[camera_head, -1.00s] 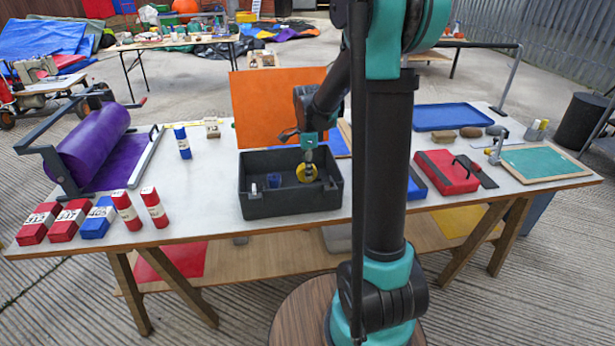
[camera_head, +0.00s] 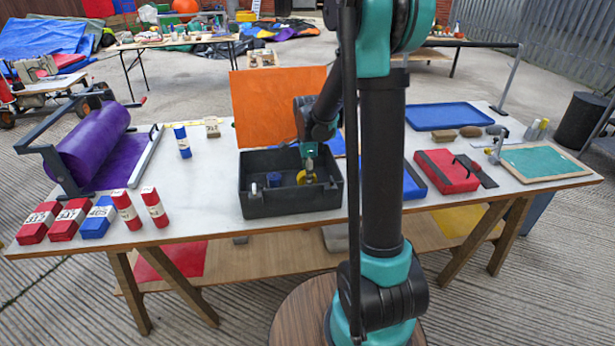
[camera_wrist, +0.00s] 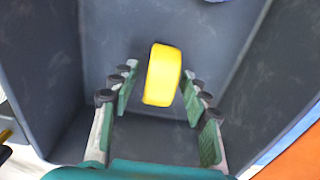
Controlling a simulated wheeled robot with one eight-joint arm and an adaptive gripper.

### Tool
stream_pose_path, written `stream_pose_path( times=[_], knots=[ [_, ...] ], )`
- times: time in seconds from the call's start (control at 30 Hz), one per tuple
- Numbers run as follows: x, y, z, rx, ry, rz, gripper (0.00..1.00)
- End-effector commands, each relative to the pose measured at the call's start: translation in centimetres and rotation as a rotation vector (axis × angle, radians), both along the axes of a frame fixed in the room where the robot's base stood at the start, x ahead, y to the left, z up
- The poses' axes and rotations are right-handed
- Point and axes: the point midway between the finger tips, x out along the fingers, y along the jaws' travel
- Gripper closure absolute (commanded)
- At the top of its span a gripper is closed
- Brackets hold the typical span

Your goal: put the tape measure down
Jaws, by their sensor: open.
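The yellow tape measure (camera_wrist: 161,75) is inside the dark grey bin, between the open fingers of my gripper (camera_wrist: 158,90) in the wrist view. A clear gap shows on its left side; on its right the finger is close, and I cannot tell whether it touches. In the head view the tape measure (camera_head: 302,177) is partly hidden by my gripper (camera_head: 309,170), which reaches down into the bin (camera_head: 290,205). The tape measure appears to stand on or near the bin floor.
A blue item (camera_head: 273,180) lies in the bin's left part. An orange panel (camera_head: 275,105) stands behind the bin. A red case (camera_head: 446,172) is to the right, and red and blue blocks (camera_head: 97,220) are at the front left. The white table left of the bin is mostly clear.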

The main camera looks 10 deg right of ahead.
Motion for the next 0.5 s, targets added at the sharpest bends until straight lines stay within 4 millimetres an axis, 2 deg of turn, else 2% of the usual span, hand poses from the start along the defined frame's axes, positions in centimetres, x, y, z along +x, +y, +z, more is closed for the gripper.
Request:
stream_pose_path(
  times=[0.17, 0.27, 0.5],
  knots=[
    [0.0, 0.0, 0.4, 0.000, 0.000, 0.000, 0.54],
    [0.0, 0.0, 1.4, 0.000, 0.000, 0.000, 0.54],
    [0.0, 0.0, 6.0, 0.000, 0.000, 0.000, 0.54]
  ],
)
